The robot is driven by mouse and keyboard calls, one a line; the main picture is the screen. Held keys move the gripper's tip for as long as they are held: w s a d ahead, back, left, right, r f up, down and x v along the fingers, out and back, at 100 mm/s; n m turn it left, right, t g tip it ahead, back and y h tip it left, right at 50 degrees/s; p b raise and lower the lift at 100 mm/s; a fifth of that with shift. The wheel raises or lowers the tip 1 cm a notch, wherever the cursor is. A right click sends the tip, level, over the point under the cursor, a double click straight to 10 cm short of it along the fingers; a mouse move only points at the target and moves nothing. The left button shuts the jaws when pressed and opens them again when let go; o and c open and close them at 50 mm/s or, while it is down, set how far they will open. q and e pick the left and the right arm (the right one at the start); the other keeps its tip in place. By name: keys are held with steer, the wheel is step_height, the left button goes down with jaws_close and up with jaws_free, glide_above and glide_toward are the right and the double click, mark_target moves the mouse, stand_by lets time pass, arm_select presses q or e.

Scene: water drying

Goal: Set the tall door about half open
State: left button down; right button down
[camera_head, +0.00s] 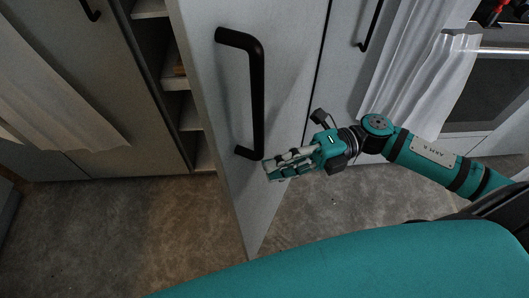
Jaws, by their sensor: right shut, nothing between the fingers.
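The tall door (217,95) is a pale grey panel standing out from the cabinet front, partly open. To its left shows the dark gap of the cabinet with shelves (176,76). A black bar handle (257,95) runs down the door's face. My right gripper (268,170) is shut and empty, in front of the door's lower part, just below and right of the handle's lower end. I cannot tell whether its fingertips touch the door. My left gripper is not in view.
A neighbouring cabinet door with a black handle (371,27) is at the right, then a white towel (415,65) and an oven (485,95). Another closed cabinet front (80,60) is at the left. Bare floor (150,230) lies below.

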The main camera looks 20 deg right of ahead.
steer(key=shift+w+a+p, duration=0.3)
steer(key=shift+w+a, duration=0.65)
steer(key=shift+w, duration=0.05)
steer(key=w+a+m+t+p, duration=0.1)
steer(key=w+a+m+t, duration=0.1)
steer(key=w+a, duration=0.5)
steer(key=shift+w+a+t, duration=0.3)
steer(key=shift+w+t, duration=0.05)
steer(key=shift+t, duration=0.55)
steer(key=s+d, duration=0.2)
steer(key=d, duration=1)
steer(key=shift+s, duration=0.15)
